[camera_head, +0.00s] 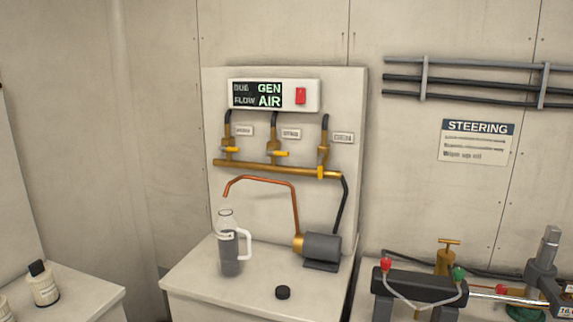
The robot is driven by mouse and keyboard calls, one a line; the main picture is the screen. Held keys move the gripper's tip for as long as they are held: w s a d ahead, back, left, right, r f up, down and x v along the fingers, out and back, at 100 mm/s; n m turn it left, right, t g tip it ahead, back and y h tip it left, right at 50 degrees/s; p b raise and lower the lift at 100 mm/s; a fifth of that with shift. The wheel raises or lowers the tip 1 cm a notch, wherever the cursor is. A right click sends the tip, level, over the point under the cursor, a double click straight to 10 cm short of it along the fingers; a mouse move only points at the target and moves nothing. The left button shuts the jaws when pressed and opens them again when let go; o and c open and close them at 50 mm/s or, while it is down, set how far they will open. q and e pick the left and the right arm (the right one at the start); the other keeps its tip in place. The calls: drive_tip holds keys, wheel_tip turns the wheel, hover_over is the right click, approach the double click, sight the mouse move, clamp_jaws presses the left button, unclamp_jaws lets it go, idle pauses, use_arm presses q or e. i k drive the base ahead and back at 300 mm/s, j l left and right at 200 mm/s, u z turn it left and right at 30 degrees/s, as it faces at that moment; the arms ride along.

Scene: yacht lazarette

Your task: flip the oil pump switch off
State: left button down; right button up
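The oil pump switch is a red rocker (300,96) on the right end of a white control box (222,94). The box is on the upright panel above the pump. Its display (257,96) is lit with "GEN" and "AIR" bright, and dimmer words that look like "BUS" and "FLOW". Which way the rocker is tipped is too small to tell. The dark cylindrical pump (322,246) sits on the bench below, with a copper spout (262,179) curving over a clear jug (230,244) with dark contents. Neither of my grippers is in view.
A brass manifold (262,167) with three yellow-handled valves runs below the box. A black cap (283,292) lies on the bench. A white bottle (43,284) stands at lower left. Steering gear with a black block (419,286) fills the lower right.

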sight(300, 93)
drive_tip(key=i+u, duration=0.2)
drive_tip(key=u, duration=0.2)
drive_tip(key=i+l+u, duration=0.15)
drive_tip(key=u, duration=0.3)
drive_tip(key=i+l+u, duration=0.2)
drive_tip(key=u, duration=0.2)
